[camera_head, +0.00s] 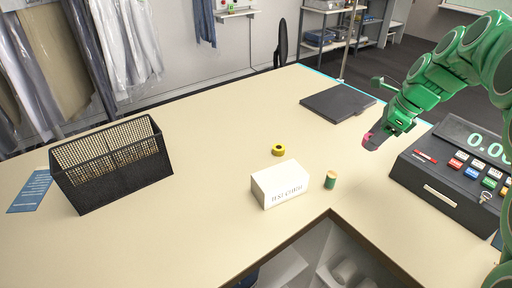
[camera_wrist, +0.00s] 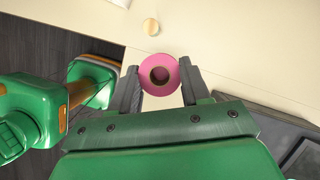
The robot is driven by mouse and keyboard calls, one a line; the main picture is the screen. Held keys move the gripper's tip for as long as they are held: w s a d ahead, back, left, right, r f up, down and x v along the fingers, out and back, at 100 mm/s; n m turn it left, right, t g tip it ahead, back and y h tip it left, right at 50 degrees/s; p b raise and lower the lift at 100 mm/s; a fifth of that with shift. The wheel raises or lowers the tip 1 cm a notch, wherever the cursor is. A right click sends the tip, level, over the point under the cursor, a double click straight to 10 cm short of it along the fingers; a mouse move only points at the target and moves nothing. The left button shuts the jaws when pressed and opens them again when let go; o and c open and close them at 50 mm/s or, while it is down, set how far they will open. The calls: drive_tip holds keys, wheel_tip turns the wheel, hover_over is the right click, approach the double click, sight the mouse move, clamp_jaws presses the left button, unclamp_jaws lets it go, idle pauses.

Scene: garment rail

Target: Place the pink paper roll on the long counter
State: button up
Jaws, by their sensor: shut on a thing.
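The pink paper roll (camera_wrist: 146,67) is between the two fingers of my gripper (camera_wrist: 160,88) in the wrist view, its hollow core facing the camera. My gripper is shut on it. In the head view the pink roll (camera_head: 369,141) shows at the tip of my green gripper (camera_head: 378,137), on the right side. The roll appears to be held above the long counter (camera_head: 215,130), near the cash register. How high it is above the surface I cannot tell exactly.
On the counter stand a cash register (camera_head: 440,184), a white box (camera_head: 280,185), a green spool (camera_head: 330,180), a yellow tape roll (camera_head: 278,150), a dark flat folder (camera_head: 337,103), a black wire basket (camera_head: 112,165) and a blue card (camera_head: 30,191). The counter's middle left is clear.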

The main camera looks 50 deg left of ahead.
drive_tip(key=s+a+n, duration=0.1)
drive_tip(key=s+a, duration=0.4)
drive_tip(key=a, duration=0.1)
hover_over(323, 157)
drive_tip(key=d, duration=0.1)
drive_tip(key=shift+n+g, duration=0.3)
drive_tip(key=shift+w+d+f, duration=0.1)
drive_tip(key=shift+w+f, duration=0.1)
drive_tip(key=shift+f, duration=3.5)
drive_tip(key=shift+w+d+f, duration=0.1)
drive_tip(key=shift+w+f, duration=0.05)
drive_tip(key=shift+f, duration=3.5)
drive_tip(key=shift+f, duration=0.1)
drive_tip(key=shift+w+a+f, duration=0.15)
drive_tip(key=shift+f, duration=1.5)
drive_tip(key=shift+f, duration=0.1)
